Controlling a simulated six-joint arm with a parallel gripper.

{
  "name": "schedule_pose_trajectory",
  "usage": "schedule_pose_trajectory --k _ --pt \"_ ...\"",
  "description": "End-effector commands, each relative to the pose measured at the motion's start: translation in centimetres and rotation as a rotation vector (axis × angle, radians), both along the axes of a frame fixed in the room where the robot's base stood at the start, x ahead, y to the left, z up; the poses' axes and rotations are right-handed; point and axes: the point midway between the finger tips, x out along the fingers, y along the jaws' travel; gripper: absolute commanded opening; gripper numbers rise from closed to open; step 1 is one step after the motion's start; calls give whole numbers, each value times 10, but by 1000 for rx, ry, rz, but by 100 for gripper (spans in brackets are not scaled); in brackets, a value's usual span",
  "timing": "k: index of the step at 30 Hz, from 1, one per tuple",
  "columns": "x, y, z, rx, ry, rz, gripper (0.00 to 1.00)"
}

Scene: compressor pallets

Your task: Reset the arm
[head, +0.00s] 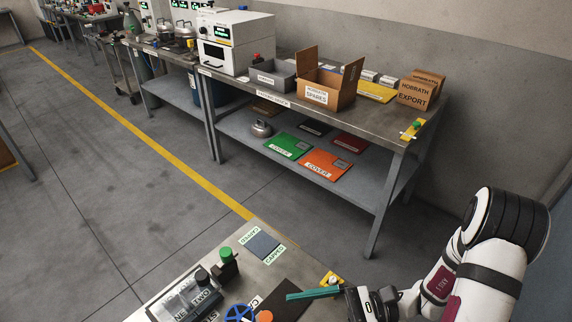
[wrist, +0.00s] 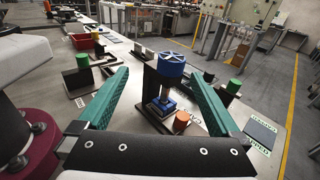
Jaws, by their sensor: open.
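My gripper (head: 291,296) has teal fingers and hangs over the near table (head: 228,292) at the lower right of the head view. In the wrist view my gripper (wrist: 158,76) is open, its two fingers spread wide with nothing held. A blue handwheel (wrist: 172,64) on a dark upright block stands beyond and between the fingers, apart from them as far as I can tell. The blue handwheel (head: 239,313) also shows at the bottom of the head view. An orange cap (wrist: 181,121) sits close in front of the right finger.
A green-capped piece (head: 226,254) and a label plate (head: 263,243) are on the near table. The far bench (head: 390,128) holds an open carton (head: 335,88) and an export box (head: 421,91). Clear floor (head: 110,190) lies to the left.

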Motion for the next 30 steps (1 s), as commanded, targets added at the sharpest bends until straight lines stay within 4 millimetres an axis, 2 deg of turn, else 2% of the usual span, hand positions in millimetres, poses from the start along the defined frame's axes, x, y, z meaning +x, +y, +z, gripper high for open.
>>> schedule_pose_trajectory --k 3,5,7,10,12,16,30 --pt "-34 19 35 -244 -135 272 99" --pt "-57 23 48 -406 -223 419 99" --pt "-81 22 58 -596 -342 558 99" --pt "-103 11 67 -846 -526 687 99" --pt "-110 3 71 -983 -644 730 99" --pt "-113 -7 77 -1136 -791 751 99" --pt "-113 -10 79 -1175 -831 750 99"
